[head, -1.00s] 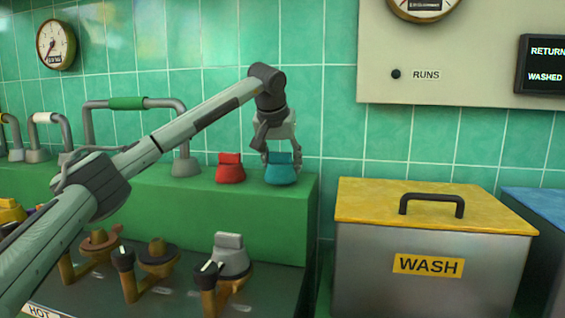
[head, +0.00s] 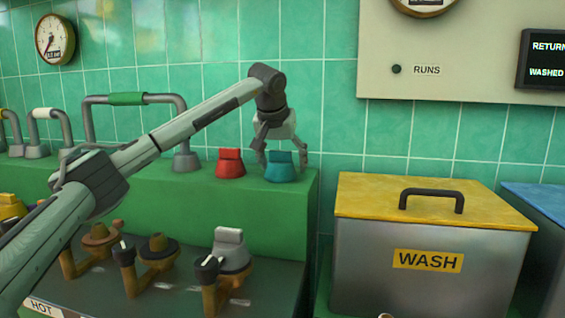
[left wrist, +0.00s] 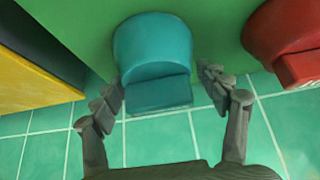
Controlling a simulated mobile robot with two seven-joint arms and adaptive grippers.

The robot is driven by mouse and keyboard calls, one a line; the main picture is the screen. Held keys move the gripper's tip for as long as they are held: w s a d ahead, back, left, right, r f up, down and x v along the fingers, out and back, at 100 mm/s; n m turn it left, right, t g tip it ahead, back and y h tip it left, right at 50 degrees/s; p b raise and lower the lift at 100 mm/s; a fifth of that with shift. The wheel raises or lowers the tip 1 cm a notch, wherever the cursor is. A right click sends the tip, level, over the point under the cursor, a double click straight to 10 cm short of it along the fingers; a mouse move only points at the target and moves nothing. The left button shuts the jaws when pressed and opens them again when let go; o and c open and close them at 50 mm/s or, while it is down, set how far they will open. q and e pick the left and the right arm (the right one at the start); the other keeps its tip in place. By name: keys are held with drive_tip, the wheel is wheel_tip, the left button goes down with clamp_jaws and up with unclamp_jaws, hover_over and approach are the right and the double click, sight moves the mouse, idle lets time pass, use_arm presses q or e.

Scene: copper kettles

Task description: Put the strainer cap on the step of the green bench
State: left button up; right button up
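A teal cap with a blocky grip, which I take to be the strainer cap (head: 281,171), stands upright on the raised step of the green bench (head: 220,215), near its right end. My left gripper (head: 283,163) is above it, pointing down. In the left wrist view the teal cap (left wrist: 153,52) lies between the two spread fingers of my left gripper (left wrist: 161,75), with a gap on each side. The left gripper is open and holds nothing. The holes or mesh of a strainer cannot be made out. My right gripper is not in view.
A red cap (head: 230,164) stands just left of the teal one. A grey cap (head: 231,248) and brown fittings (head: 158,250) are on the lower counter. A pipe with a green sleeve (head: 127,99) rises behind. A WASH bin (head: 430,262) with a yellow lid stands at the right.

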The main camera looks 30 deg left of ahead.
use_arm(q)
drive_tip(key=v, duration=1.2)
drive_tip(key=shift+s+f, duration=0.1)
